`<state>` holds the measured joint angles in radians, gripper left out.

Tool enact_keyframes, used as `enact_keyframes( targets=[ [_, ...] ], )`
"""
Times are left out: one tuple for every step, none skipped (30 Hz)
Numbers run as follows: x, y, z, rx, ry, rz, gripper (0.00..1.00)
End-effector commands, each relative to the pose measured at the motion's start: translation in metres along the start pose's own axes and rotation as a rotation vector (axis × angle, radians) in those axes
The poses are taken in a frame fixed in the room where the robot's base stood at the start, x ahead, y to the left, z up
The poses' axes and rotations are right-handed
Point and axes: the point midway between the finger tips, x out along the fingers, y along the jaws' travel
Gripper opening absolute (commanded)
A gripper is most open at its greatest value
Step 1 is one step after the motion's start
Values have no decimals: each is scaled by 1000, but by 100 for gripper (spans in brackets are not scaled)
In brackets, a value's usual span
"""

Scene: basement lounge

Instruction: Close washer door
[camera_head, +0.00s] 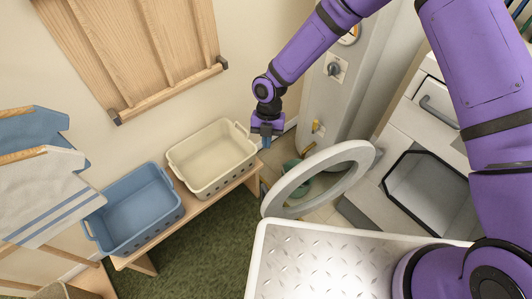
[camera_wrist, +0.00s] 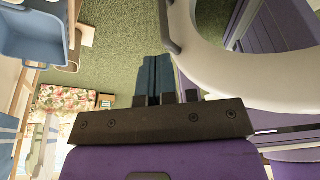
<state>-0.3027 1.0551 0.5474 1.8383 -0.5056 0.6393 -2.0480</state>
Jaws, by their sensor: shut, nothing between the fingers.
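The washer door (camera_head: 296,178), a round light-grey ring, stands swung open from the washer (camera_head: 375,192), whose grey front shows at the right of the head view. My gripper (camera_head: 266,140) is shut and empty, pointing down beyond the door's upper left rim, apart from it in the head view. In the wrist view my gripper (camera_wrist: 153,68) has its blue fingers together, and the door (camera_wrist: 245,75) curves close by on the right. Whether the fingers touch the door cannot be told.
A cream basket (camera_head: 190,185) and a blue basket (camera_head: 112,240) stand on a wooden bench (camera_head: 160,245) at the left. A white cylindrical tank (camera_head: 325,95) stands behind my gripper. An open grey drawer or bin (camera_head: 425,195) is at the right. Green carpet (camera_head: 205,250) lies clear in front.

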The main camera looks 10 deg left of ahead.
Motion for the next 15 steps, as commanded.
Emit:
enact_keyframes(
  targets=[
    [8,0,0,1,2,-2,0],
    [13,0,-1,1,2,-2,0],
    [20,0,-1,0,3,-3,0],
    [25,0,-1,0,2,-3,0],
    [31,0,-1,1,2,-2,0],
    [39,0,-1,2,3,-3,0],
    [44,0,-1,1,2,-3,0],
    [50,0,-1,1,2,-2,0],
    [57,0,-1,2,2,-3,0],
    [63,0,-1,2,2,-3,0],
    [68,0,-1,2,1,-2,0],
    [76,0,-1,2,2,-3,0],
    [81,0,-1,2,2,-3,0],
    [87,0,-1,2,2,-2,0],
    [92,0,-1,2,1,-2,0]
  ],
)
